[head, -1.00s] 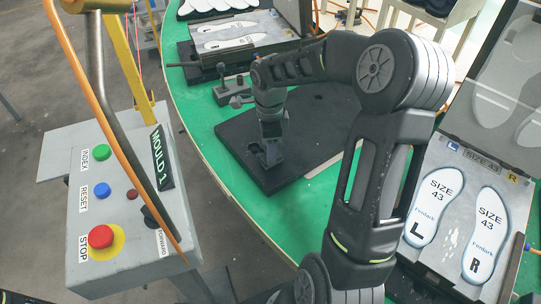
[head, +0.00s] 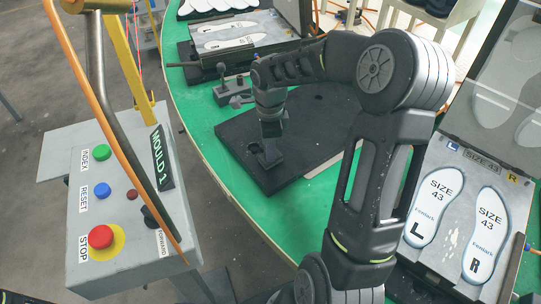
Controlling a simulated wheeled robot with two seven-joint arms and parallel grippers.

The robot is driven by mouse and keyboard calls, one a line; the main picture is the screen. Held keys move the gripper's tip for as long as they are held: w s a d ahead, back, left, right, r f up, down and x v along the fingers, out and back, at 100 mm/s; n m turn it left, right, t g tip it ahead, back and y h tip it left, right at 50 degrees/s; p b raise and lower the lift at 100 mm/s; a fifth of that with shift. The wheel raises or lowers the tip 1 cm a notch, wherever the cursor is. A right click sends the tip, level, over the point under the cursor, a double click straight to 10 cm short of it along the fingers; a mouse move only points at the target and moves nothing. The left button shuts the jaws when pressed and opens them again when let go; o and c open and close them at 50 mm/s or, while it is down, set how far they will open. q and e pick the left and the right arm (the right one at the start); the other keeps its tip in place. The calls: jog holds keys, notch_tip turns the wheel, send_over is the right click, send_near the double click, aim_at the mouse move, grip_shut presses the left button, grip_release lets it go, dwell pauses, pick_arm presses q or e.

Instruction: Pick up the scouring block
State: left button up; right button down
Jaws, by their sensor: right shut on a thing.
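My right gripper (head: 266,157) points down at the dark flat board (head: 232,130) on the green table, near the board's left part. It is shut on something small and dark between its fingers. I take this to be the scouring block, but the fingers and the dark board hide its shape, and I cannot tell whether it touches the board. My left gripper is out of view.
A grey control box (head: 130,215) with coloured buttons stands at the left. An open mould (head: 440,235) with two size 43 insoles lies at the right. A small metal fixture (head: 232,92) and another insole mould (head: 225,42) are behind the board.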

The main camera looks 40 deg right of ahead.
notch_tip(320, 180, up, 10)
dwell(0.6)
dwell(0.4)
jog(key=c, duration=1.7)
grip_release()
grip_shut()
jog(key=w+a+n, duration=0.3)
jog(key=a+n, duration=0.5)
jog(key=n, duration=0.2)
jog(key=w+a+r+n, duration=0.1)
jog(key=w+a+n, duration=0.1)
jog(key=a+n, duration=0.7)
jog(key=shift+w+a+n, duration=0.25)
jog(key=shift+w+n, duration=0.15)
jog(key=shift+n, duration=0.5)
